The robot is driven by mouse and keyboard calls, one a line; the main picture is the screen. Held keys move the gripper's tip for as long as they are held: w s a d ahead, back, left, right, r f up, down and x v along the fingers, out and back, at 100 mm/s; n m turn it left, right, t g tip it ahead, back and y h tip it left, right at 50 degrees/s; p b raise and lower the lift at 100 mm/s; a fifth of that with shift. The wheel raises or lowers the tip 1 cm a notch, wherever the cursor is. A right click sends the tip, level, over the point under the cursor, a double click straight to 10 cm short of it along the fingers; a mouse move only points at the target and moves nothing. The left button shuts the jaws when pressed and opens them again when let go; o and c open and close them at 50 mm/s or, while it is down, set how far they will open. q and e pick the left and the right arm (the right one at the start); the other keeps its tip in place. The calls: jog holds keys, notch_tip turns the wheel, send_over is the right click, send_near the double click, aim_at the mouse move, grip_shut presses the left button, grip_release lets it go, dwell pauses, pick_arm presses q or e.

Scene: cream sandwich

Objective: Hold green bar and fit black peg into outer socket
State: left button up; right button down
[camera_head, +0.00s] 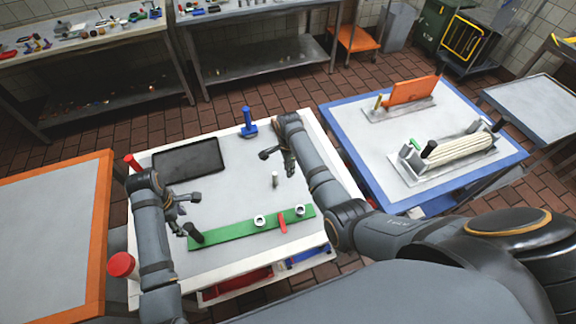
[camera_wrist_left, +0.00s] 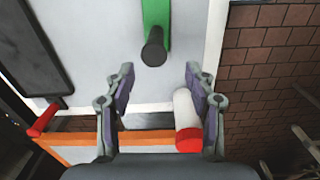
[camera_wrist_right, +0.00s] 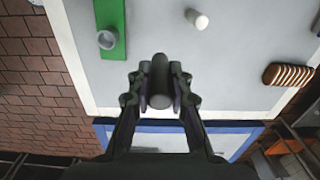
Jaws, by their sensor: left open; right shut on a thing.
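A green bar (camera_head: 235,230) lies on the white table. It bears two pale ring sockets, one near mid-bar (camera_head: 260,220) and an outer one (camera_head: 300,211) by the right end. A dark upright cylinder (camera_head: 193,235) stands at its left end and shows in the left wrist view (camera_wrist_left: 153,52). My left gripper (camera_head: 181,205) is open and empty, beside the bar's left end but apart from it. My right gripper (camera_head: 275,155) is shut on the black peg (camera_wrist_right: 159,80), held beyond the bar. One socket (camera_wrist_right: 106,40) shows in the right wrist view.
A white peg (camera_head: 275,179) stands between the bar and my right gripper. A black tray (camera_head: 188,159) and a blue part (camera_head: 248,124) are further back. A red-capped white cylinder (camera_wrist_left: 187,120) stands near the table edge.

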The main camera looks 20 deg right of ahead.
aim_at(193, 232)
pick_arm(q)
jog(key=f, duration=1)
jog(key=shift+w+f, duration=0.3)
jog(key=shift+w, duration=0.05)
jog(key=shift+w+f, duration=0.25)
jog(key=shift+f, duration=0.35)
jog(key=shift+s+r, duration=0.1)
jog(key=shift+s, duration=0.05)
jog(key=c, duration=0.5)
grip_shut()
jog(key=o, duration=0.5)
grip_release()
grip_shut()
